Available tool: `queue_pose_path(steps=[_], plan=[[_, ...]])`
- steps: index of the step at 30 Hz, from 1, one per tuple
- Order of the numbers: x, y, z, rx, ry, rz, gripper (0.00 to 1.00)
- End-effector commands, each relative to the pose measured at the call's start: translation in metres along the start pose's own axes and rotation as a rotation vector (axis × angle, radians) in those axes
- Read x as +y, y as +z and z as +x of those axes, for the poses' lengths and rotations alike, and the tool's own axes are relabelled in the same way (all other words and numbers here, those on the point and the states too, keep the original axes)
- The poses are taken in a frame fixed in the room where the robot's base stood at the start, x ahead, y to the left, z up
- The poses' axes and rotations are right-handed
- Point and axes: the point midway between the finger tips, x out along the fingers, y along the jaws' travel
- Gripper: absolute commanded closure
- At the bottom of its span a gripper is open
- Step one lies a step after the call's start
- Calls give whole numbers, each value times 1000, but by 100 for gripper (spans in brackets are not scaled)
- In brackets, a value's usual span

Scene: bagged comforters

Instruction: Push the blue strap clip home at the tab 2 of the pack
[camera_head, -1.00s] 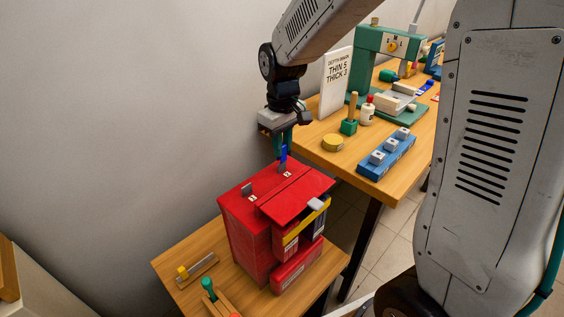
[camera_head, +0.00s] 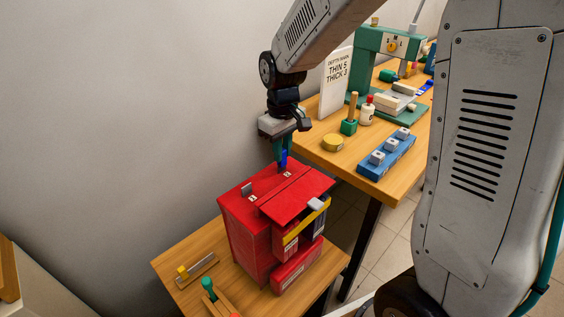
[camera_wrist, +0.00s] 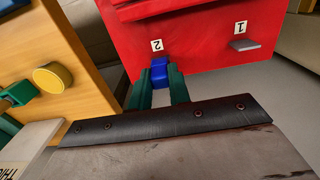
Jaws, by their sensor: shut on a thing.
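The red pack (camera_head: 262,217) stands on a low wooden table and fills the top of the wrist view (camera_wrist: 205,35). Its top carries two tabs with white number labels. Tab 1 (camera_wrist: 245,44) is a bare grey tab beside label 1. The blue strap clip (camera_wrist: 160,72) is at label 2 (camera_wrist: 156,45); it also shows in the head view (camera_head: 284,158). My gripper (camera_wrist: 159,88) is shut on the clip with its green fingers, pointing down over the pack top (camera_head: 283,152). Tab 2 is hidden by the clip, and I cannot tell how deeply the clip sits on it.
A wooden workbench (camera_head: 318,155) stands to the right, with a green press (camera_head: 372,45), a blue block with grey knobs (camera_head: 387,155), a yellow disc (camera_head: 333,143) and a white sign (camera_head: 336,83). A small tray (camera_head: 197,268) lies left of the pack. The wall is behind.

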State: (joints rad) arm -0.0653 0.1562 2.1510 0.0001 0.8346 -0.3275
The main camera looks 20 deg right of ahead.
Motion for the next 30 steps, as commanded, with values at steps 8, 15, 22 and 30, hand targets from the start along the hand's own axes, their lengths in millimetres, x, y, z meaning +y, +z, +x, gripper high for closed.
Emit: queue_pose_path(steps=[8,15,22,30], plan=[[0,0,4,0,0,0,100],[0,0,8,1,0,0,100],[0,0,11,1,0,0,100],[0,0,10,1,0,0,100]])
